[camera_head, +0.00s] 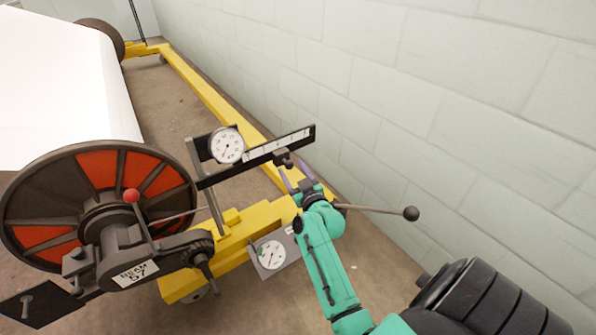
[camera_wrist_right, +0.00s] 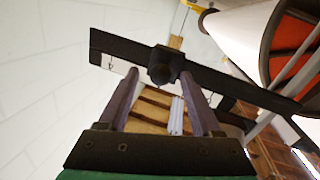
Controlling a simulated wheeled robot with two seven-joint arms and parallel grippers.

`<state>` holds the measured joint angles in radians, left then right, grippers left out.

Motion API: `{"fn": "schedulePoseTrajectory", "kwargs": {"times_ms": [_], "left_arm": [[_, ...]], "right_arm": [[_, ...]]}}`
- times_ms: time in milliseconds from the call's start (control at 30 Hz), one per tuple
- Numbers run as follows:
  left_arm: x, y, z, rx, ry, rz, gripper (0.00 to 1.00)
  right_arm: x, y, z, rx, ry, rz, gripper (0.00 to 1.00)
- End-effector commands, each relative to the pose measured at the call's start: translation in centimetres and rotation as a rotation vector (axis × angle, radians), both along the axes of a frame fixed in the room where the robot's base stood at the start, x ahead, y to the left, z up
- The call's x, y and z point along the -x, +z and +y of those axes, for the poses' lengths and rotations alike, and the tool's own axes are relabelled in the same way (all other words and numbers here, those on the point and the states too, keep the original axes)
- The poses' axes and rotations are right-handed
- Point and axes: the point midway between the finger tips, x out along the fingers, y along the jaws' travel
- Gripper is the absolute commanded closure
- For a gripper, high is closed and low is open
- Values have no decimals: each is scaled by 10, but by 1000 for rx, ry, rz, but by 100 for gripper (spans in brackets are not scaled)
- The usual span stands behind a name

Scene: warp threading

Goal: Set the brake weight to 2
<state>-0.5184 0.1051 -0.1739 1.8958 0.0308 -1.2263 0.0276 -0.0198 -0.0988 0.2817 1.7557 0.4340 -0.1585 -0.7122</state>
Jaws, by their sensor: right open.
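The brake weight (camera_head: 283,158) is a small dark block on the lever bar (camera_head: 222,175), which carries a white scale strip (camera_head: 275,145). It hangs right of the bar's middle, under the strip; I cannot read the number there. In the right wrist view the weight (camera_wrist_right: 164,66) sits on the dark bar (camera_wrist_right: 112,48), between the upper ends of my finger outlines. My right gripper (camera_head: 295,175) is open, with its purple fingers just below and right of the weight. Contact is not clear. It holds nothing that I can see. My left gripper is not in view.
A round dial (camera_head: 227,146) stands at the bar's left part, and a second dial (camera_head: 271,254) sits lower on a grey plate. A rod with a black ball (camera_head: 410,213) sticks out right of my gripper. The beam wheel (camera_head: 95,168) is left; a block wall (camera_head: 450,90) is right.

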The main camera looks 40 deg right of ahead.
Motion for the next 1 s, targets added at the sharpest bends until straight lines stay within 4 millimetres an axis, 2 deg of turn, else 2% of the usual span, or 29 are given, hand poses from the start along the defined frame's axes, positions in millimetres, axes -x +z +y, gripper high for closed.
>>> {"fn": "schedulePoseTrajectory", "kwargs": {"times_ms": [67,167,400,533,700,1000], "left_arm": [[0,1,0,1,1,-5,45],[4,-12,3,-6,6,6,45],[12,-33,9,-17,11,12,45],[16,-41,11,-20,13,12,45],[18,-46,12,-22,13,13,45],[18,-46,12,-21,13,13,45]], "right_arm": [[9,0,2,0,-1,3,34],[29,1,7,-1,1,4,34],[97,0,22,0,2,8,34],[124,0,28,-1,1,6,34],[139,0,31,0,1,1,34],[139,0,31,0,1,1,34]]}}
